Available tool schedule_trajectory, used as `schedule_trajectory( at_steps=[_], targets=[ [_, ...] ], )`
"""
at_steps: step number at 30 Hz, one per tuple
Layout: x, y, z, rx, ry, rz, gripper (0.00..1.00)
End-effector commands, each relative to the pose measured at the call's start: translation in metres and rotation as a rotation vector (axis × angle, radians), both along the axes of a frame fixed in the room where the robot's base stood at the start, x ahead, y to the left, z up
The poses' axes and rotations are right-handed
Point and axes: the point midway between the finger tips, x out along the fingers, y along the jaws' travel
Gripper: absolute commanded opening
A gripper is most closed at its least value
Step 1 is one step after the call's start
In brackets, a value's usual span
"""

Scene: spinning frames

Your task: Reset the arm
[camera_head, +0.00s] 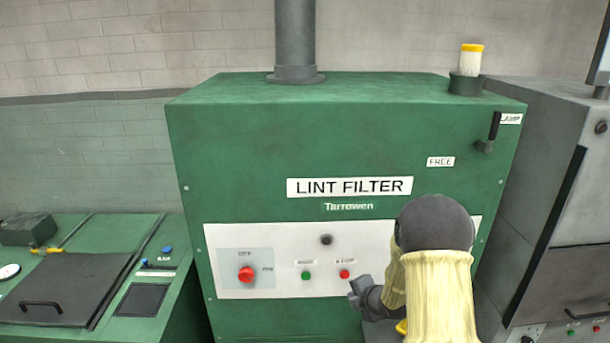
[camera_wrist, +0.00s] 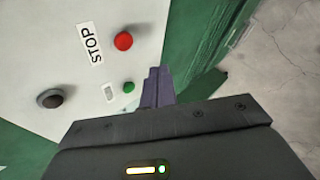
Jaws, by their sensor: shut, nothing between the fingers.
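My gripper (camera_head: 356,290) is in front of the white control panel (camera_head: 225,238) of the green lint filter cabinet (camera_head: 240,150), just below and right of the red stop button (camera_head: 344,274). In the wrist view my gripper (camera_wrist: 158,82) has its purplish fingers together, with nothing held. There the red button (camera_wrist: 123,41) is beyond the fingertips to the upper left, beside a STOP label (camera_wrist: 90,42). The green button (camera_wrist: 129,87) is just left of the fingers. I cannot tell whether the fingertips touch the cabinet. My arm, in a pale yellow sleeve, hides the panel's right part.
A dark knob (camera_head: 326,240) and a large red rotary switch (camera_head: 246,274) are on the panel. A black lever (camera_head: 489,134) is at the cabinet's upper right. A grey machine (camera_head: 555,180) stands close on the right. A low green unit (camera_head: 150,300) stands at left.

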Motion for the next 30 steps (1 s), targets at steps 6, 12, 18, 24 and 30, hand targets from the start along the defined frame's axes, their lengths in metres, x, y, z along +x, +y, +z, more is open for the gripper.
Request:
schedule_trajectory(
  at_steps=[6,12,18,24,30],
  targets=[
    [-0.044,-0.012,0.043,0.19,0.17,-0.433,0.0],
    [-0.112,-0.015,0.075,0.42,0.336,-0.913,0.0],
    [-0.196,-0.005,0.096,0.65,0.49,-1.395,0.0],
    [-0.259,0.009,0.105,0.796,0.597,-1.742,0.0],
    [-0.269,0.012,0.106,0.816,0.617,-1.804,0.0]
  ],
)
